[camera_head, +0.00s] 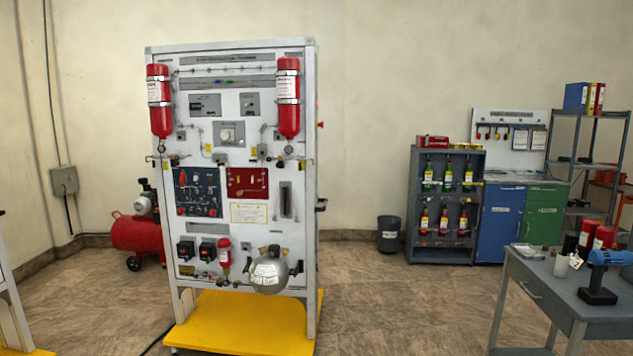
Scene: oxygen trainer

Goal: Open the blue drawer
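A blue cabinet front (500,222) stands against the back wall on the right, beside a green one (541,214). It appears closed, and it is too small to make out a handle clearly. A grey-blue workbench (547,290) at the right front has a drawer front with a small handle on its side; it also looks closed. Neither of my grippers is in view.
A large trainer panel (233,130) on a yellow base (243,335) stands left of centre. A bottle rack (410,225) and a dark bin (388,234) are near the back wall. A blue drill (598,275) sits on the workbench. Floor between panel and workbench is clear.

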